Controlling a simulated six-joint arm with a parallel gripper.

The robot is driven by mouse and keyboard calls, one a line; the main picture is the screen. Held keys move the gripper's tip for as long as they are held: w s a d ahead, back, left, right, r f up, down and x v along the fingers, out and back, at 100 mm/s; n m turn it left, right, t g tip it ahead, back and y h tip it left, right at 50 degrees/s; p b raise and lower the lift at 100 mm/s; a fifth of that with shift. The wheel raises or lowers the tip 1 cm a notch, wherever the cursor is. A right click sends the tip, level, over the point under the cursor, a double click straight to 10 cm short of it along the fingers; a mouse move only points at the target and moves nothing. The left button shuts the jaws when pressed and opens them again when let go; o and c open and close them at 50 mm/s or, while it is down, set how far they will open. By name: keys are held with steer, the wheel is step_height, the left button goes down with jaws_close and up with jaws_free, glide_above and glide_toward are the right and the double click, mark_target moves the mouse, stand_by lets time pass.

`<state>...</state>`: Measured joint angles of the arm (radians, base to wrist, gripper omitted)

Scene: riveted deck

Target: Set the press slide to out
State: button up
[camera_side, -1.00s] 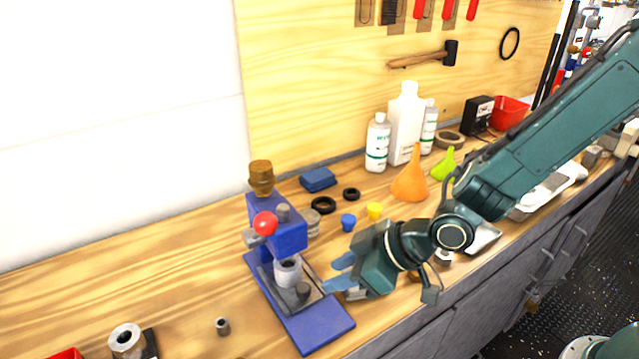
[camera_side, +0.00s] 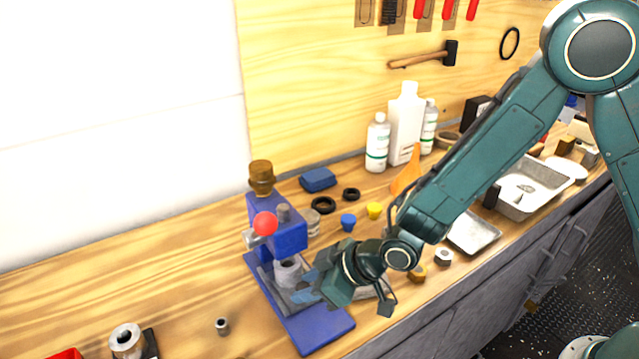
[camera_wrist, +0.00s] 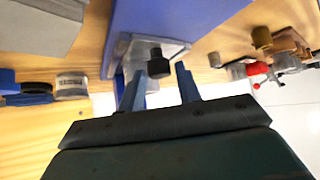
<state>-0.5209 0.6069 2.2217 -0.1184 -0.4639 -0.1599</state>
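The blue press (camera_side: 322,330) stands on the bench with a red ball handle (camera_side: 265,223) and a grey sleeve (camera_side: 288,270) on its base. Its grey metal slide (camera_wrist: 137,50) shows in the wrist view with a dark knob (camera_wrist: 158,66) on it. My gripper (camera_side: 302,288) is low over the press base, at its right side, and hides the knob in the side view. In the wrist view my gripper (camera_wrist: 157,76) is open, with one blue finger on each side of the knob. I cannot tell whether either finger touches it.
White bottles (camera_side: 405,125) stand near the back panel. Metal trays (camera_side: 472,232) and nuts lie to the right. The bench left of the press is mostly clear.

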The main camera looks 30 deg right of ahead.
steer(key=shift+c, duration=0.4)
jaws_close()
steer(key=shift+s, duration=4.05)
steer(key=shift+f, duration=0.1)
steer(key=shift+o, duration=0.4)
jaws_free()
steer(key=shift+s, duration=0.1)
steer(key=shift+r, duration=0.2)
